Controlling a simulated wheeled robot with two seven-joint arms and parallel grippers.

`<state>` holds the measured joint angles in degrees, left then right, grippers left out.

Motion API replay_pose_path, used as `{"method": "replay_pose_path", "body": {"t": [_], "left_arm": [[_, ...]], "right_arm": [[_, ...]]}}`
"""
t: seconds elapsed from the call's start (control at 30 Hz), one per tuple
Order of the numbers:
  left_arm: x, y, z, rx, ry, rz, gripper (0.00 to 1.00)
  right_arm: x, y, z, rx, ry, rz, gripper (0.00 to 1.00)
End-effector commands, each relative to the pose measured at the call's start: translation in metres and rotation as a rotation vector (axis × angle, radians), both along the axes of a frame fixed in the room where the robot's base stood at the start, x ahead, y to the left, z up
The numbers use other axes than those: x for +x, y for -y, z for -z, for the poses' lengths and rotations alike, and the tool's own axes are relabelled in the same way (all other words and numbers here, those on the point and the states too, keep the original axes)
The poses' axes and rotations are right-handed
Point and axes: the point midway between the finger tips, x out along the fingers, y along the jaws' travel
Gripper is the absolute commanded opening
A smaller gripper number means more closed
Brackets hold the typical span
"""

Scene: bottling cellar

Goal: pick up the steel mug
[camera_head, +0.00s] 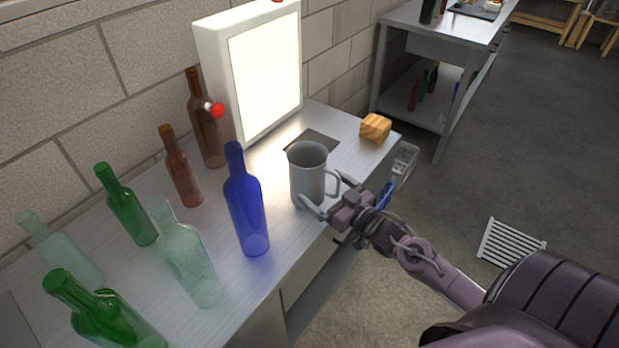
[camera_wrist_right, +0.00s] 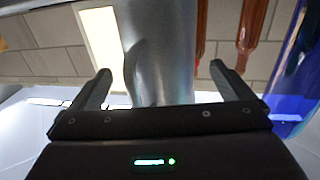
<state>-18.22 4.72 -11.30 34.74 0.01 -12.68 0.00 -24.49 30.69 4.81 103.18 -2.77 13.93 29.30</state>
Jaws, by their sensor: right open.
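The steel mug (camera_head: 307,172) is a grey metal mug standing upright on the metal table, with its handle toward the right in the head view. In the right wrist view the mug (camera_wrist_right: 160,60) fills the middle, between the two fingers. My right gripper (camera_head: 324,196) is open at the mug's near right side, close to the handle. In the wrist view its fingers (camera_wrist_right: 167,82) stand apart on either side of the mug, with gaps visible. I cannot tell whether a finger touches it. My left gripper is not in view.
A blue bottle (camera_head: 246,205) stands just left of the mug. Several green, clear and brown bottles stand further left. A lit white panel (camera_head: 262,85) is behind the mug. A dark mat (camera_head: 312,141) and an orange-brown block (camera_head: 375,128) are at the table's right end.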

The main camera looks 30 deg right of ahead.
Motion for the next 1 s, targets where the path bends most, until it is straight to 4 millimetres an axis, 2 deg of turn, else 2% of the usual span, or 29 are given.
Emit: {"method": "replay_pose_path", "body": {"t": [0.03,0.2,0.33,0.5,0.9,1.0], "left_arm": [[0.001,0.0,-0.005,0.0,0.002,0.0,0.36],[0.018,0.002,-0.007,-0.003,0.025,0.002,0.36],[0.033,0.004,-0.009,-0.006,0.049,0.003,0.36],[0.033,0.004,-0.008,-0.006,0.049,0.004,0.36],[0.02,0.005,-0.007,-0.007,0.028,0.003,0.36],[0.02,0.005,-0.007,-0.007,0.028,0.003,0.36]], "right_arm": [[0.009,-0.002,-0.006,0.0,0.003,0.0,1.0],[0.026,-0.006,-0.003,-0.001,0.001,0.001,1.0],[0.029,-0.007,-0.002,-0.001,-0.001,0.001,1.0],[0.029,-0.007,-0.002,-0.001,-0.001,0.001,1.0],[0.029,-0.007,-0.002,-0.001,0.0,0.001,0.48],[0.029,-0.007,-0.003,-0.001,0.003,0.001,0.48]]}}
